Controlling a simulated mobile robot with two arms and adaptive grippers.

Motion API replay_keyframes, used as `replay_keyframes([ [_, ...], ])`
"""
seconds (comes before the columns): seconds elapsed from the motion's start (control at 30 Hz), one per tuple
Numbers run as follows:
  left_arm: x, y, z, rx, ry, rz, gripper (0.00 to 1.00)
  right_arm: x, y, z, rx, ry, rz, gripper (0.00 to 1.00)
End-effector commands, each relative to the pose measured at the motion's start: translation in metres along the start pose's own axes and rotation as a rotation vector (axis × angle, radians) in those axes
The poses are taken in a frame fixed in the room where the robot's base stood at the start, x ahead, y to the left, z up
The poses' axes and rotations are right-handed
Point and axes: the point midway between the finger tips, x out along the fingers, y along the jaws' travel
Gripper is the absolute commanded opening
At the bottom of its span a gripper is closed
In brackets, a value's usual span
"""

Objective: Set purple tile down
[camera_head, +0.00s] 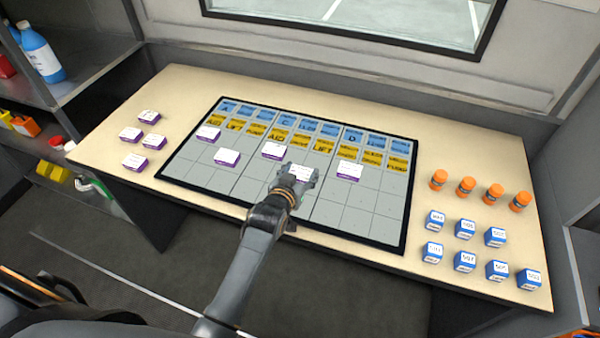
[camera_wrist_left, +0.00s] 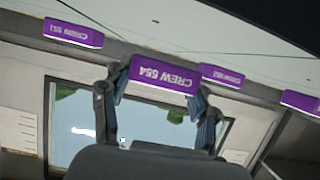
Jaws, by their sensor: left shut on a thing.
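My left gripper (camera_head: 299,180) is over the lower middle part of the board (camera_head: 268,202), shut on a purple tile with a white top (camera_head: 301,172). In the left wrist view the held tile (camera_wrist_left: 163,74) reads "CREW 554", upside down, between the two fingers (camera_wrist_left: 155,100). I cannot tell whether it touches the board. Other purple tiles lie on the board: one at left (camera_head: 208,133), one lower (camera_head: 227,157), one in the middle (camera_head: 274,151) and one at right (camera_head: 349,171). My right gripper is not in view.
Several purple tiles (camera_head: 154,141) lie on the table left of the board. Orange cylinders (camera_head: 466,186) and blue cubes (camera_head: 465,261) stand on the right. The board's upper rows hold blue cards (camera_head: 290,121) and yellow cards (camera_head: 278,135). Grey cells (camera_head: 376,201) at lower right are bare.

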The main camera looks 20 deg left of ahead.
Motion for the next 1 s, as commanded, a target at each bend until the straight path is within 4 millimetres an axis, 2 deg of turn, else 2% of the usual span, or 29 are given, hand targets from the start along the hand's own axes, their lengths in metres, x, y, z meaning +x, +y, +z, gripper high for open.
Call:
replay_keyframes([
  [0.03, 0.0, 0.0, 0.014, 0.003, -0.026, 0.0, 0.23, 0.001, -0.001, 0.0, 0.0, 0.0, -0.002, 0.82],
  [0.07, 0.0, 0.0, 0.015, 0.003, -0.027, 0.0, 0.64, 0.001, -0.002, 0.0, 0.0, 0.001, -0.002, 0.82],
  [0.17, 0.0, 0.0, 0.017, 0.004, -0.03, 0.0, 0.82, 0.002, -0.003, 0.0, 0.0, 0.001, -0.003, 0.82],
  [0.47, 0.0, 0.0, 0.018, 0.005, -0.033, 0.0, 0.82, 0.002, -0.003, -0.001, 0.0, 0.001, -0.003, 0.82],
  [0.67, -0.006, 0.001, 0.003, 0.005, -0.032, 0.0, 0.82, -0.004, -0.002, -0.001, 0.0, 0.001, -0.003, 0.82],
  [1.0, -0.074, 0.001, 0.001, 0.003, -0.024, 0.001, 0.82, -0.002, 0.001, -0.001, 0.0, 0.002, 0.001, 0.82],
])
